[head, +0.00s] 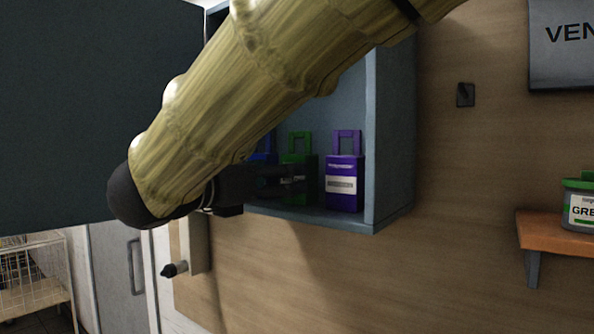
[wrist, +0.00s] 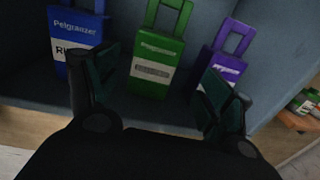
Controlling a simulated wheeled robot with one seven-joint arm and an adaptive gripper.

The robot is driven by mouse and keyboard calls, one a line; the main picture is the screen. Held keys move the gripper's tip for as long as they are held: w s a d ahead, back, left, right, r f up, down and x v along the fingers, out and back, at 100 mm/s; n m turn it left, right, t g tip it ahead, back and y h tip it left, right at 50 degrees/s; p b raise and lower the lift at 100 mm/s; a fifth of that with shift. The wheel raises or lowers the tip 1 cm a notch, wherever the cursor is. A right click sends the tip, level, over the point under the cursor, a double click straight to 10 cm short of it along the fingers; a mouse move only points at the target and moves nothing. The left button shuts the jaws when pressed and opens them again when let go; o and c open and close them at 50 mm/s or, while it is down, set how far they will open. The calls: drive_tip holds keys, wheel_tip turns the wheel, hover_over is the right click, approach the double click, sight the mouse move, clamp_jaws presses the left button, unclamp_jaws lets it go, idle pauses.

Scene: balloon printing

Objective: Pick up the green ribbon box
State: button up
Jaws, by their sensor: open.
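The green ribbon box (wrist: 157,68) stands upright in the wall cabinet, with a loop handle on top and a pale label on its front. In the head view the green box (head: 299,157) is partly hidden behind my arm and gripper. My gripper (wrist: 160,100) is open and empty in front of it. In the wrist view the box shows between the two fingers, a little beyond their tips and apart from them. In the head view my gripper (head: 285,181) reaches into the cabinet at the height of the boxes' lower part.
A blue box (wrist: 77,42) stands left of the green one and a purple box (head: 344,184) stands right of it. The cabinet's right side wall (head: 392,130) is beyond the purple box. A small orange shelf (head: 556,234) holds a green-lidded tub (head: 580,208) at far right.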

drive_tip(key=shift+w+d+r, duration=0.1)
drive_tip(key=shift+w+d, duration=0.1)
drive_tip(key=shift+w, duration=0.25)
drive_tip(key=shift+w+f+p, duration=0.3)
drive_tip(key=shift+w, duration=0.55)
drive_tip(key=shift+d+r+p, duration=0.35)
drive_tip(key=shift+d+p, duration=0.1)
drive_tip(key=shift+p, duration=0.05)
drive_tip(key=shift+w+d+r+p, duration=0.1)
drive_tip(key=shift+w+d+p, duration=0.1)
drive_tip(key=shift+p, duration=0.15)
drive_tip(key=p+x, duration=0.2)
drive_tip(key=x, duration=0.1)
drive_tip(key=shift+w+r+p, duration=0.1)
drive_tip(key=shift+w+p, duration=0.05)
drive_tip(key=shift+p, duration=0.15)
drive_tip(key=shift+w+d+f, duration=0.2)
drive_tip(key=shift+w+d, duration=0.05)
drive_tip(key=shift+c, duration=0.4)
drive_tip(key=c, duration=1.1)
